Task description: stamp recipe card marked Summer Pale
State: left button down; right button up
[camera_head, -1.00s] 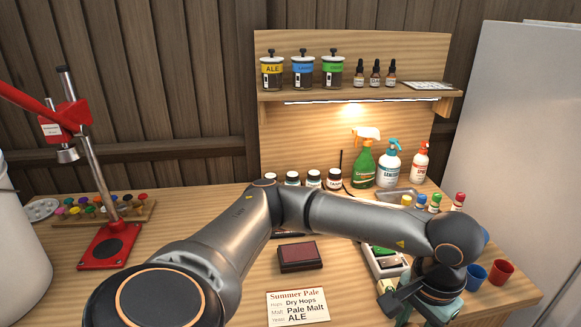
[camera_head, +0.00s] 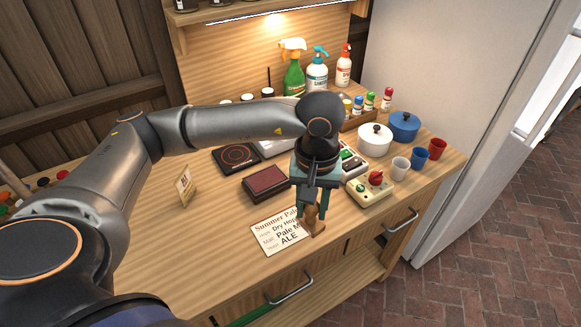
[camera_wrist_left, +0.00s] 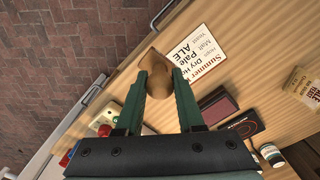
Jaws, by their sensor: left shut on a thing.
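The recipe card (camera_head: 272,237) marked Summer Pale lies flat near the table's front edge. It also shows in the left wrist view (camera_wrist_left: 196,64), print visible. My left gripper (camera_head: 311,203) is shut on a brown wooden stamp (camera_head: 314,224), which it holds at the card's right end, covering part of the print. In the left wrist view the stamp (camera_wrist_left: 151,66) sits between the green fingers (camera_wrist_left: 160,80). I cannot tell whether the stamp touches the card. The dark red ink pad (camera_head: 266,183) lies behind the card. My right gripper is not in view.
A cream box with red knobs (camera_head: 370,190) stands right of the stamp. Behind it are a white pot (camera_head: 375,141), a blue pot (camera_head: 405,127) and cups (camera_head: 420,159). A small card (camera_head: 186,186) stands at left. The table (camera_head: 180,240) is clear left of the recipe card.

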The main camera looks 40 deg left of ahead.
pick_arm(q)
jog(key=w+a+n+p, duration=0.1)
jog(key=a+n+p, duration=0.15)
jog(key=n, duration=0.65)
jog(key=n+b, duration=0.3)
jog(key=n, duration=0.5)
send_near(284, 228)
jog(key=shift+w+d+f, duration=0.3)
jog(key=shift+w+f, duration=0.4)
jog(key=shift+w, duration=0.05)
jog(key=shift+w+d+f, duration=0.3)
jog(key=shift+w+f, duration=0.35)
jog(key=shift+w, duration=0.1)
jog(key=c, duration=1.2)
grip_release()
grip_shut()
jog(key=shift+f+b, duration=0.7)
